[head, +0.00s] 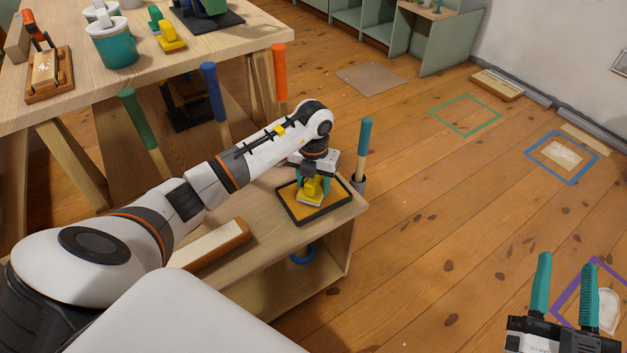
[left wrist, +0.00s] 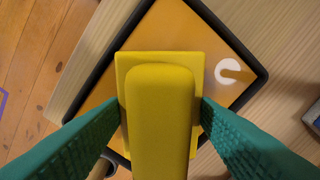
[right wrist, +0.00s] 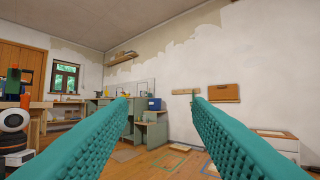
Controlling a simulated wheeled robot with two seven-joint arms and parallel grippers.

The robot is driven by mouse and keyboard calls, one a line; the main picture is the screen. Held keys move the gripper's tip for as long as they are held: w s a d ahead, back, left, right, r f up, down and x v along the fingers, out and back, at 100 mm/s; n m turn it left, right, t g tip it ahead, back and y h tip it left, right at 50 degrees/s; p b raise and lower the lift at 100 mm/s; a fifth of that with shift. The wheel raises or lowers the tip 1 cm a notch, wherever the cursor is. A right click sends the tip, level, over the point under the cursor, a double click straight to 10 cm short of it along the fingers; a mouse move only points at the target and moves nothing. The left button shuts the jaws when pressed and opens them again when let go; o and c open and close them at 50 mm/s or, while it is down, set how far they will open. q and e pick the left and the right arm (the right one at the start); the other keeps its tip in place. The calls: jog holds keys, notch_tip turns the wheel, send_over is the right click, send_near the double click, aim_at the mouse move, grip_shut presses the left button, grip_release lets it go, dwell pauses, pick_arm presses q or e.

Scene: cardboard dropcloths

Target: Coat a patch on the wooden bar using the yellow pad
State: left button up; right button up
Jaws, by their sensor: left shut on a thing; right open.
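My left gripper (head: 314,186) is shut on the handle of the yellow pad (head: 309,199). The pad is over the black-rimmed tray (head: 320,222) with an amber inside, on the low wooden bench. In the left wrist view the yellow pad (left wrist: 160,115) stands between the teal fingers, its square base over the amber surface (left wrist: 175,28); I cannot tell whether it touches. A wooden bar (head: 214,245) with a pale top lies on the bench left of the tray, partly hidden by my left arm. My right gripper (head: 567,262) is open and empty at the lower right.
A teal-handled tool (head: 364,140) stands in a cup beside the tray. A taller workbench (head: 70,80) with teal pots is at the upper left; coloured handles stand along its near side. Green (head: 465,115) and blue outlines mark the floor. The floor right of the bench is mostly clear.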

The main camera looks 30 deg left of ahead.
pick_arm(q)
jog(key=shift+f, duration=0.3)
pick_arm(e)
jog(key=shift+s+r+t+y, duration=0.3)
jog(key=shift+r+t, duration=0.1)
jog(key=shift+r, duration=0.15)
pick_arm(q)
jog(key=shift+f, duration=0.1)
pick_arm(e)
jog(key=shift+w+f+g, duration=0.3)
jog(key=shift+f+g, duration=0.1)
jog(key=shift+f, duration=0.2)
dwell(2.0)
jog(key=shift+h, duration=0.4)
